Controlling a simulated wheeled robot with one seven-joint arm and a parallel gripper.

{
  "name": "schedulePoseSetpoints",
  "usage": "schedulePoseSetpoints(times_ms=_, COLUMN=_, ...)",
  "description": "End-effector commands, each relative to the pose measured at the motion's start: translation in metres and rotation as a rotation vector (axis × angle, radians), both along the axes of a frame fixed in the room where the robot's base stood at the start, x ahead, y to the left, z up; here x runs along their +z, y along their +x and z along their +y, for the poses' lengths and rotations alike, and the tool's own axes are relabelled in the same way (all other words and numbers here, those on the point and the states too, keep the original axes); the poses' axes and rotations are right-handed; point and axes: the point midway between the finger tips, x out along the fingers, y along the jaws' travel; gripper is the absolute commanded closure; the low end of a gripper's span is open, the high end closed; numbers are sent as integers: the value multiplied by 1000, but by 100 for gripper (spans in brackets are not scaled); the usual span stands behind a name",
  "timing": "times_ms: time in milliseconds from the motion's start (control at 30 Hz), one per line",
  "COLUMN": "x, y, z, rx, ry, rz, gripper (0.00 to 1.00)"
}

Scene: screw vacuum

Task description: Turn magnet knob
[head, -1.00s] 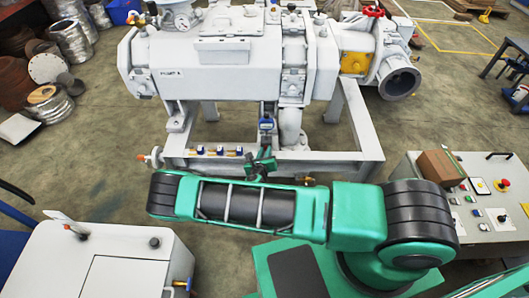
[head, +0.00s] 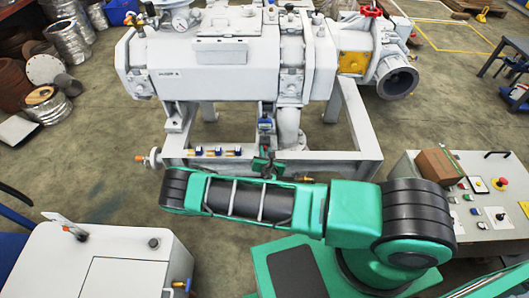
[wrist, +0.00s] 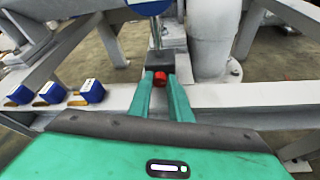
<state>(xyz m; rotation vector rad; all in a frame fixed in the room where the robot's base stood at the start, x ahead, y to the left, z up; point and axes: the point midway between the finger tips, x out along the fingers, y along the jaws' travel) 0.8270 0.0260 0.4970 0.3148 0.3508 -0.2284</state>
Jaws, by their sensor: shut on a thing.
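The red magnet knob (wrist: 160,78) is on the front of a dark block on the white frame rail, in the middle of the wrist view. My gripper's two green fingers (wrist: 166,88) are shut on it, one at each side, with the red front showing between their tips. A thin upright post (wrist: 155,35) rises behind the knob. A blue dial gauge (head: 266,125) is above this spot in the head view.
Several small blue-and-white blocks (head: 216,152) stand on the rail to the left. The large white vacuum machine (head: 225,75) stands behind. A control panel (head: 470,215) is at right and a white cabinet (head: 105,265) at lower left.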

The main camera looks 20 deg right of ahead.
Motion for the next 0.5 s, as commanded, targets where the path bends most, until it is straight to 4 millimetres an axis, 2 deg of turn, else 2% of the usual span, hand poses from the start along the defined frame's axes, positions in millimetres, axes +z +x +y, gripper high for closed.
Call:
schedulePoseSetpoints(times_ms=433, x=-1, y=0, z=0, rx=-1, ry=15, rz=-2, gripper=100)
schedulePoseSetpoints(times_ms=467, x=-1, y=0, z=0, rx=-1, ry=15, rz=-2, gripper=80)
schedulePoseSetpoints(times_ms=500, x=-1, y=0, z=0, rx=-1, ry=14, rz=-2, gripper=74)
